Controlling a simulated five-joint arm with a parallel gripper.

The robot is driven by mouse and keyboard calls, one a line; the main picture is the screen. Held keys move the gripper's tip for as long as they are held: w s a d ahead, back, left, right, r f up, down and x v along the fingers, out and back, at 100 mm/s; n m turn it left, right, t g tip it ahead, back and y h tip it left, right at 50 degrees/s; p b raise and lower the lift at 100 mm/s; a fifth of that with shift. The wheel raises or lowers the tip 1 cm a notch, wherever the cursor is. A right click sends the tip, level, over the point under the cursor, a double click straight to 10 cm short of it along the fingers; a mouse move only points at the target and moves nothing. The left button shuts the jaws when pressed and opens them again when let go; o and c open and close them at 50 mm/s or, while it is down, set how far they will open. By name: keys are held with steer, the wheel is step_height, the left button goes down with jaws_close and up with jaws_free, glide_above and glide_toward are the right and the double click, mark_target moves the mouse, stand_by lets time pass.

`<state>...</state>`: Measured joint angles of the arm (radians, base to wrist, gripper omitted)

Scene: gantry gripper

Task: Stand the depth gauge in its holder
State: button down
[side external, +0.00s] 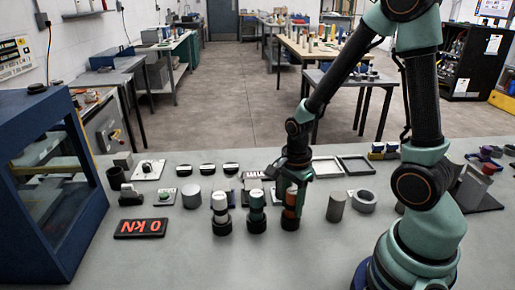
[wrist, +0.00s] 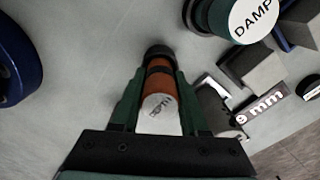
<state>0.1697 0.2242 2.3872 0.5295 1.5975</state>
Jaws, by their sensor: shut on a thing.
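The depth gauge appears to be the orange cylinder (side external: 291,200) with a pale end in my gripper. Its end carries small lettering that I cannot read surely in the wrist view (wrist: 160,108). My gripper (side external: 292,192) is shut on it, with a dark green finger on either side. The gauge is upright in the side view. A black round cup (side external: 290,223), which seems to be its holder, shows at its foot, and also beyond it in the wrist view (wrist: 158,51). I cannot tell whether the gauge is seated inside the cup.
To the left stand a green cylinder (side external: 257,201) and a white cylinder (side external: 220,203), each over a black base. A grey cylinder (side external: 336,207) and a grey ring (side external: 363,202) are to the right. A red-lettered display (side external: 141,228) lies left. The front of the bench is clear.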

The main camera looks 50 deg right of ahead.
steer(key=shift+c, duration=2.2)
jaws_free()
step_height(320, 180, up, 12)
steer(key=shift+r, duration=0.1)
steer(key=shift+a+r+n, duration=0.1)
steer(key=shift+r+n, duration=0.1)
steer(key=shift+n, duration=0.1)
steer(key=a+r+n+t, duration=0.4)
steer(key=r+n, duration=0.3)
steer(key=n, duration=1.2)
steer(key=shift+s+a+r+n+t, duration=0.3)
steer(key=shift+a+r+t, duration=0.1)
steer(key=shift+t, duration=0.4)
